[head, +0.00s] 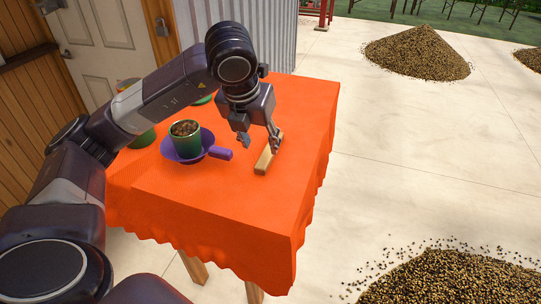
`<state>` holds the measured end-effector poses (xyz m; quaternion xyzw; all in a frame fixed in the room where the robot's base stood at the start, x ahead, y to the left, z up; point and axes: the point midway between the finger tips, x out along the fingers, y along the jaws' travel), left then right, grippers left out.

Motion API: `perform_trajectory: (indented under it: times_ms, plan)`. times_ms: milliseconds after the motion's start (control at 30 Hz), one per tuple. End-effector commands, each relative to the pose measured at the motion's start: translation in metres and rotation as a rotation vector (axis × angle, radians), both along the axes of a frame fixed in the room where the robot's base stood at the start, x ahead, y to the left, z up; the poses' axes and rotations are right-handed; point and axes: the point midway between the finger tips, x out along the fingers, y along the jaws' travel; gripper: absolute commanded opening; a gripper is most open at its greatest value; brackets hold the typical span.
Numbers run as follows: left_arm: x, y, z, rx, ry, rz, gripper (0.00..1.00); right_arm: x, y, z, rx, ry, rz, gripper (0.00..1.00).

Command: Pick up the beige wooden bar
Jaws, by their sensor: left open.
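The beige wooden bar (265,161) lies on the orange tablecloth near the right part of the table. My left gripper (259,145) points down just above and around the bar's far part, with its fingers spread. One finger is left of the bar and the other is at its far right end. I cannot tell whether either finger touches it. My right gripper is not in view.
The table (215,215) has an orange cloth. A green cup (186,147) of beans stands in a purple pan (220,153) left of the bar. More green containers stand behind my arm. Bean piles (417,55) lie on the concrete floor. The table's right front is clear.

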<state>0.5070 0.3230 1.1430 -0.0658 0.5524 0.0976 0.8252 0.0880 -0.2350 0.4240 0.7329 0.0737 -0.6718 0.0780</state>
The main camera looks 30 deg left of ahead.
Motion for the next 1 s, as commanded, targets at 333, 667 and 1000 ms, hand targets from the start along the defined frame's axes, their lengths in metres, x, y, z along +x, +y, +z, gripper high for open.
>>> perform_trajectory:
  times_ms: [333,667,1000]
  plan:
    - [0.02,0.0,-0.035,0.001,0.006,0.0,0.42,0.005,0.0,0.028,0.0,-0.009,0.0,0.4]
    - [0.03,0.002,-0.06,0.001,-0.001,-0.001,0.42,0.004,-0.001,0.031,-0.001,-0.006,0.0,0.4]
    - [0.03,0.002,-0.059,0.002,-0.001,-0.001,0.17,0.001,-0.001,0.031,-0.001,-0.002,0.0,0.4]
